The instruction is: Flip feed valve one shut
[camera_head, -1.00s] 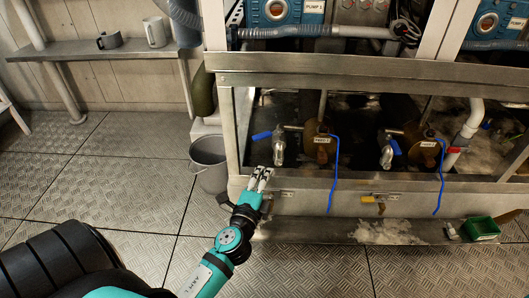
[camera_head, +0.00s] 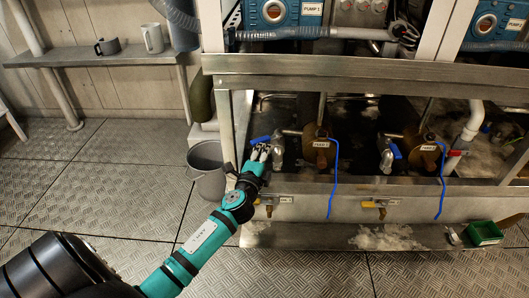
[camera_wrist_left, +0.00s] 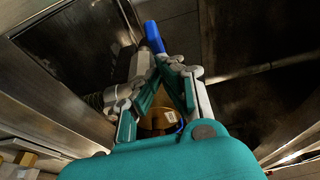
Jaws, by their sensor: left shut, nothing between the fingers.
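Feed valve one is the left valve (camera_head: 278,146) in the sump behind the steel front wall. Its blue lever (camera_head: 261,139) points left, roughly level. A round brass part with a white label (camera_head: 321,144) is beside it. My left gripper (camera_head: 261,151) is shut and empty, with its fingertips just below the blue lever. In the left wrist view the blue lever (camera_wrist_left: 153,37) stands just beyond the shut fingertips (camera_wrist_left: 166,60). I cannot tell whether they touch it. The valve body is partly hidden behind the fingers there. My right gripper is in neither view.
A second blue-levered valve (camera_head: 390,152) and brass part (camera_head: 430,150) stand to the right. Blue cords (camera_head: 334,180) hang over the front wall. A steel rail (camera_head: 370,72) crosses above.

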